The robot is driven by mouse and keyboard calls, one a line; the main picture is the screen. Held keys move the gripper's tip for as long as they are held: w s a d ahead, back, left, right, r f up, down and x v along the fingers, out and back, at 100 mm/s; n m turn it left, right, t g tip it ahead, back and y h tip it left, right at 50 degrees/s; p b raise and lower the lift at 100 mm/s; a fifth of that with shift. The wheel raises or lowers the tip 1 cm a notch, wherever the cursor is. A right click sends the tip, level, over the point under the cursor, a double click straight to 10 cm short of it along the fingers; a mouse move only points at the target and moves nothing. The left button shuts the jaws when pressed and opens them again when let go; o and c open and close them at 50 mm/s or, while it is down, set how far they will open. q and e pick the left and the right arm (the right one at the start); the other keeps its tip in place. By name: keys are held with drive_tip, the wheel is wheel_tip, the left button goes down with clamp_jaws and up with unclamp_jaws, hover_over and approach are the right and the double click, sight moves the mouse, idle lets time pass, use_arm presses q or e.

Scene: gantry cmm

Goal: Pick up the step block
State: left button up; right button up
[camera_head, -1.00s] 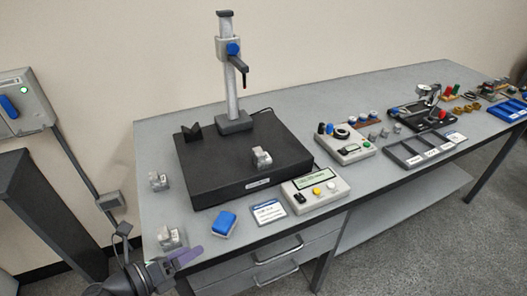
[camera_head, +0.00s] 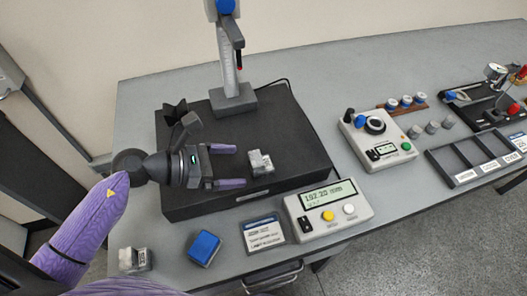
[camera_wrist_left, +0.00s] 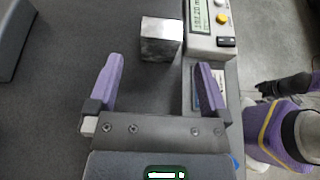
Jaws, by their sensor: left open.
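The step block is most likely the small silver-grey block (camera_head: 260,162) on the black granite plate (camera_head: 300,150); it shows metallic in the left wrist view (camera_wrist_left: 160,40). My left gripper (camera_head: 232,166) is open, its two purple fingers pointing right towards this block. In the left wrist view the block lies just beyond the fingertips (camera_wrist_left: 160,68), roughly centred between them, with a gap. Nothing is between the fingers. A similar grey block (camera_head: 134,260) stands on the table at front left.
A stand with a probe arm (camera_head: 232,75) rises behind the block. A display box (camera_head: 329,208) lies in front right of the plate, with a label card (camera_head: 262,234) and a blue item (camera_head: 204,248) to its left. A dark V-shaped piece (camera_head: 175,110) sits behind my gripper.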

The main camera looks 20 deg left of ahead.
sight(250, 165)
use_arm(q)
drive_tip(key=x, duration=0.6)
drive_tip(key=shift+w+d+f, duration=0.1)
drive_tip(key=shift+w+d, duration=0.1)
clamp_jaws()
